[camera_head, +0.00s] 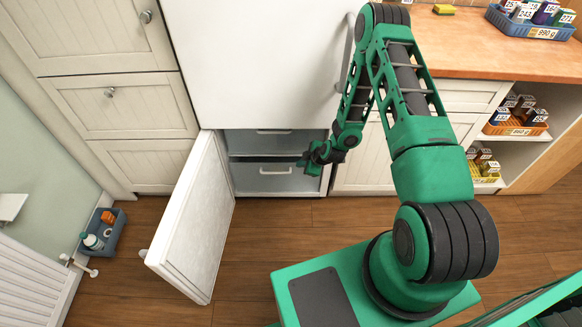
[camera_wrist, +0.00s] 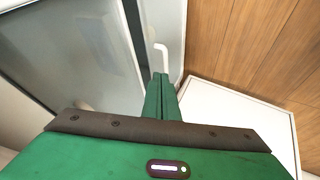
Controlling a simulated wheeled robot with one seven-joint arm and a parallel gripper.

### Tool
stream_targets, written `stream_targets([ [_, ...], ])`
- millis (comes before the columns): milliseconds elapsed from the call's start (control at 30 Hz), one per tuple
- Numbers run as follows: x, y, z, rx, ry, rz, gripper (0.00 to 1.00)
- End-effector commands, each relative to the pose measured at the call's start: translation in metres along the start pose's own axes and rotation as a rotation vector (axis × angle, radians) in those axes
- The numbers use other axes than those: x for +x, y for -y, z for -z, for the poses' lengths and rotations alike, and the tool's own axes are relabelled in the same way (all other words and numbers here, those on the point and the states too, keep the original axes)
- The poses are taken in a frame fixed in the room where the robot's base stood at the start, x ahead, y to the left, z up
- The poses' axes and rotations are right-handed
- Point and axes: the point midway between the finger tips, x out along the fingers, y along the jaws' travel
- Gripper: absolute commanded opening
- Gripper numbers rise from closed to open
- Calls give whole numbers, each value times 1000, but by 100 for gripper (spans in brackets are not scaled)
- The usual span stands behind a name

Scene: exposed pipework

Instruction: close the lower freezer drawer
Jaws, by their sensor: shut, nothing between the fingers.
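The freezer compartment is open at the bottom of the white fridge. The lower freezer drawer (camera_head: 262,184) has a light grey front with a white handle (camera_head: 275,171); a dark gap shows above its front, and it looks pulled out somewhat. In the wrist view the handle (camera_wrist: 163,50) lies just beyond my fingertips. My gripper (camera_head: 304,162) is shut and empty, at the right side of the drawer front. In the wrist view my gripper (camera_wrist: 160,78) points towards the drawer front; I cannot tell whether it touches.
The freezer door (camera_head: 195,220) stands open to the left, reaching over the wooden floor (camera_head: 255,240). The upper freezer drawer (camera_head: 255,143) sits above the lower one. White cabinets (camera_head: 135,110) flank the fridge. A blue caddy (camera_head: 103,232) stands on the floor at far left.

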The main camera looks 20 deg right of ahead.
Motion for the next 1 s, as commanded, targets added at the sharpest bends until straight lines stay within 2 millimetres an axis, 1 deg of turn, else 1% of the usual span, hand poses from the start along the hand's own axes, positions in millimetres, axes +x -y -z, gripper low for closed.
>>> stream_targets([
  [33, 7, 8, -6, -7, 0, -2, 0],
  [133, 15, 15, -12, -21, -2, -10, 0],
  [267, 23, 18, -14, -29, -3, -15, 0],
  [367, 32, 18, -14, -30, -4, -15, 0],
  [467, 48, 18, -14, -29, -4, -15, 0],
  [767, 104, 18, -14, -28, -4, -14, 0],
  [867, 121, 17, -14, -27, -3, -16, 0],
  [900, 123, 8, -14, -27, -3, -19, 0],
  [1000, 128, -5, -14, -27, -2, -19, 0],
])
